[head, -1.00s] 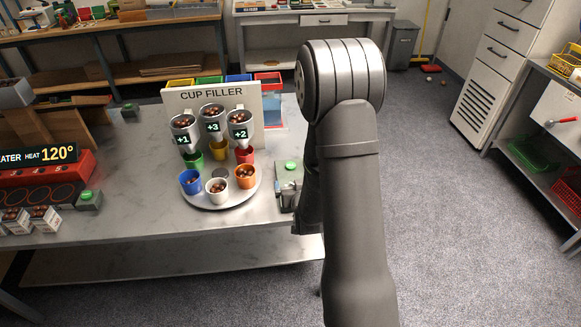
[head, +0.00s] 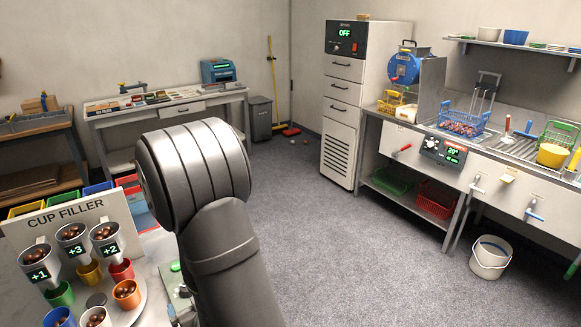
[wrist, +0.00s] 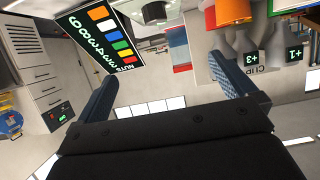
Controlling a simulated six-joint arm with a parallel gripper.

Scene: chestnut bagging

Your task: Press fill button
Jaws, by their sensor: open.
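The cup filler (head: 77,208) stands at the lower left of the head view. Its hoppers of chestnuts read +1, +3 and +2. A round turntable below holds colored cups, among them an orange cup (head: 126,294) with chestnuts. A green button (head: 175,266) shows right of the turntable, close beside my arm. In the head view my arm hides most of my gripper. In the wrist view, which looks upside down, my gripper (wrist: 163,68) has its two fingers wide apart with nothing between them. The filler's hoppers (wrist: 252,48) show beyond the right finger. No contact with the button is visible.
A sign with colored squares and numbers (wrist: 100,35) shows in the wrist view. The counter with sink and baskets (head: 400,128) stands at the right, beside a tall drawer cabinet (head: 338,155). A white bucket (head: 490,257) stands on open floor.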

